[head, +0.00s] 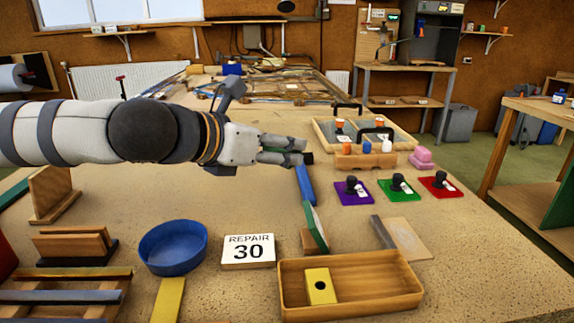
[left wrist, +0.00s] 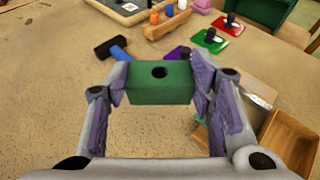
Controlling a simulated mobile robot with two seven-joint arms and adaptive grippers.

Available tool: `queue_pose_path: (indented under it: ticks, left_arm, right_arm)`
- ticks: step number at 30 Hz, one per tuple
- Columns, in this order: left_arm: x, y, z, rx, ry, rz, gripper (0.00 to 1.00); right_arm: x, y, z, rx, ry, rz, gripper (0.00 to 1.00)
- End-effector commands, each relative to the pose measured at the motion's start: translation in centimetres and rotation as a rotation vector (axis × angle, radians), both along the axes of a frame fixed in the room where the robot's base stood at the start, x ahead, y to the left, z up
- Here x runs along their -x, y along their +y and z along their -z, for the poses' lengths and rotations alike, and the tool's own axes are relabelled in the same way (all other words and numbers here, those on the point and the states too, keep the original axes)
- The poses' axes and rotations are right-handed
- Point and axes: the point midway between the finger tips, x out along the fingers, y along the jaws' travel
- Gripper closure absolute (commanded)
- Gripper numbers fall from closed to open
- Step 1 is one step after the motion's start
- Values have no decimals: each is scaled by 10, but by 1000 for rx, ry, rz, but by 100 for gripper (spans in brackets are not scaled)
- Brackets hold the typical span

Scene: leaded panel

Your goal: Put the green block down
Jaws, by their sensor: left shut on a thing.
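The green block (left wrist: 160,83) has a dark round hole in its top face. In the left wrist view it sits between the two fingertips of my left gripper (left wrist: 161,85), which is shut on it. My right gripper is not in view.
A yellow block (head: 320,286) with a hole lies in the tray. Beside the tray are a REPAIR 30 sign (head: 248,251), a blue bowl (head: 173,248) and a green-faced upright piece (head: 316,226). Purple (head: 353,193), green (head: 398,189) and red (head: 440,185) pads lie right. Bare table lies below the gripper.

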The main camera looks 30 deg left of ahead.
Motion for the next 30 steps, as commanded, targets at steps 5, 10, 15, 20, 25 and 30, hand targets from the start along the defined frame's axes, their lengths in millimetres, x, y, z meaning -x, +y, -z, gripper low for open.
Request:
queue_pose_path:
  ticks: [5,10,15,20,25,30]
  left_arm:
    - [-45,27,30,-2,12,-6,75]
    - [-87,51,73,-1,27,-5,75]
    - [-106,63,95,-1,16,-3,75]
    - [-116,69,118,0,17,-2,75]
    - [-115,68,135,1,9,-1,75]
    - [-114,68,130,0,3,-1,75]
  right_arm:
    - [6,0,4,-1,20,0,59]
    - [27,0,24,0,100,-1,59]
    - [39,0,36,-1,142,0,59]
    - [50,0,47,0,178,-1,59]
    - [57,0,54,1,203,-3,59]
    - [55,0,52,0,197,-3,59]
